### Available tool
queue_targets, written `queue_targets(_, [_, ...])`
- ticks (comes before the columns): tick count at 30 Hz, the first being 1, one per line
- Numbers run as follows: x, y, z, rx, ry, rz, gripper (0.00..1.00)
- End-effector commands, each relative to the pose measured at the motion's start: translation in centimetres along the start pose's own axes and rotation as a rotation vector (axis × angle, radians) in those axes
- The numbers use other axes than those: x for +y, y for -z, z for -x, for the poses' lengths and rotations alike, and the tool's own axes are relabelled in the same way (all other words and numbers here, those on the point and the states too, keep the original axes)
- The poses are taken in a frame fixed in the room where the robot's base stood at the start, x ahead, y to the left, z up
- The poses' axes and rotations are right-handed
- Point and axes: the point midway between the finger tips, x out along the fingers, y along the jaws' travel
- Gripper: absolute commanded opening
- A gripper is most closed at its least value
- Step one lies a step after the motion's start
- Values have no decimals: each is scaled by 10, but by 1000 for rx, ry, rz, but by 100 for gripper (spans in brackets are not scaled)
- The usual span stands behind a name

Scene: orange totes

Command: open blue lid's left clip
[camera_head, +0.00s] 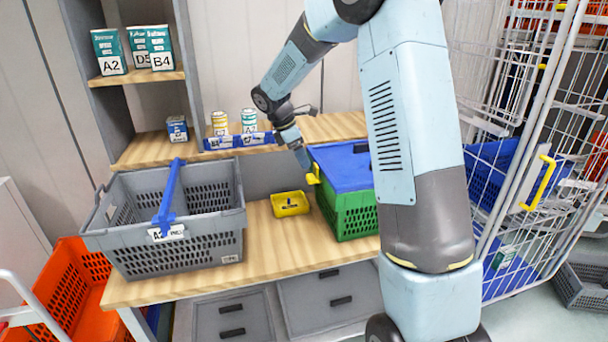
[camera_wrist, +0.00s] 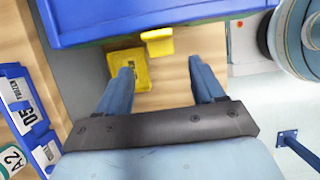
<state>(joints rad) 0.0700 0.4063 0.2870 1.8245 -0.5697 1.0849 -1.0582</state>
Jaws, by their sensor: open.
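A green crate (camera_head: 352,218) with a blue lid (camera_head: 342,166) stands on the wooden table, partly hidden behind my arm. The lid's yellow left clip (camera_head: 314,175) sticks out at its left side. In the wrist view the blue lid (camera_wrist: 150,14) fills the top and the yellow clip (camera_wrist: 158,42) hangs at its edge. My gripper (camera_head: 304,162) is beside the clip, at the lid's left side. In the wrist view my gripper (camera_wrist: 163,76) is open and empty, its two blue fingers apart. The clip lies ahead of the gap between the fingertips, not between them.
A small yellow bin (camera_head: 290,204) sits on the table left of the crate; it also shows in the wrist view (camera_wrist: 125,66). A grey basket (camera_head: 172,252) with a blue handle is further left. Cans in a blue holder (camera_head: 240,140) stand on the ledge behind. A wire cage is at right.

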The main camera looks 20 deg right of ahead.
Motion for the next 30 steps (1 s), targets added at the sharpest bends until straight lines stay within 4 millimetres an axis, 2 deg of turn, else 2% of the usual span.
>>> queue_targets(6, [0,0,-39,0,3,0,68])
queue_targets(13, [0,-1,-66,0,2,0,68])
queue_targets(18, [0,-1,-74,1,1,-2,68])
queue_targets(26, [0,0,-74,1,0,-1,68])
queue_targets(30, [0,0,-74,1,0,-1,57])
